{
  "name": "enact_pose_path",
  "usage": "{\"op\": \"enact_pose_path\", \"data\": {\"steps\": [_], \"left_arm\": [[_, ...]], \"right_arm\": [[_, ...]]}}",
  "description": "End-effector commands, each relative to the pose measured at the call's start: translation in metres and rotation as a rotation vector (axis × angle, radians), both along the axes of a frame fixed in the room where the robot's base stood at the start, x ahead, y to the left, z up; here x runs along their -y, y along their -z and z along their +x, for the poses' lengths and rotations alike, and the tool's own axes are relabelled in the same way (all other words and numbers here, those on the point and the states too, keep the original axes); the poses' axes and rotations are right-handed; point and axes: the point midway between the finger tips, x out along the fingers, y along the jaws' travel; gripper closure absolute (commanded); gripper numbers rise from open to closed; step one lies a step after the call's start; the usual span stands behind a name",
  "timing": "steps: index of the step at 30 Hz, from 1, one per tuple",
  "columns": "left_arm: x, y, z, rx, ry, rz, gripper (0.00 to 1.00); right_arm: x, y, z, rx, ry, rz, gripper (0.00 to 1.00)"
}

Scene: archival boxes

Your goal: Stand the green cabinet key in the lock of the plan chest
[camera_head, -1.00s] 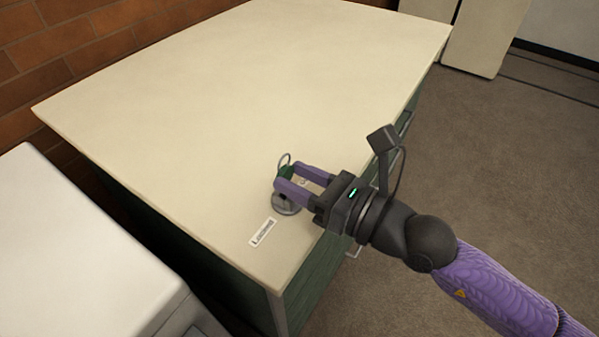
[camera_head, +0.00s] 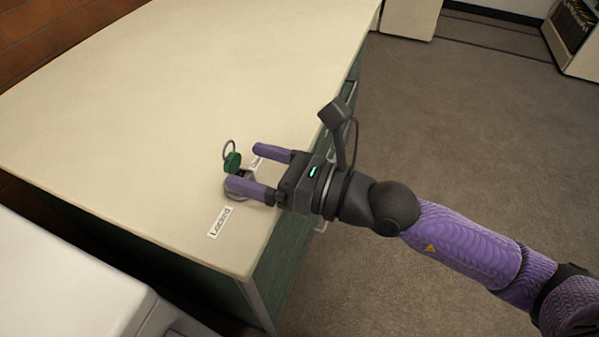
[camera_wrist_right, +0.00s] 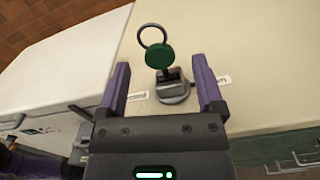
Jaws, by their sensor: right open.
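The green cabinet key (camera_head: 232,160), with a metal ring through its head, stands up from the round grey lock (camera_wrist_right: 173,90) on top of the plan chest (camera_head: 200,90). In the right wrist view the key's green head (camera_wrist_right: 158,56) is above the lock, and its dark lower part meets the lock's block. My right gripper (camera_head: 245,168) is open, with its purple fingers spread to either side of the lock and apart from the key. In the head view the near finger hides part of the lock. My left gripper is not in view.
A "Locked" label (camera_head: 220,222) lies near the lock, and a second label (camera_head: 256,163) is partly hidden behind my fingers. A white cabinet (camera_head: 70,285) stands at the lower left. The rest of the chest top is clear. Open floor lies to the right.

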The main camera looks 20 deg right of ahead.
Motion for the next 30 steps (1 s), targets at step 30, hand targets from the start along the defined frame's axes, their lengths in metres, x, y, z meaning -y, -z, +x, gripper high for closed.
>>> {"op": "enact_pose_path", "data": {"steps": [30], "left_arm": [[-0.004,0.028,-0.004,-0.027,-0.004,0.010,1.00]], "right_arm": [[0.069,0.000,-0.050,0.000,-0.001,-0.001,0.14]]}}
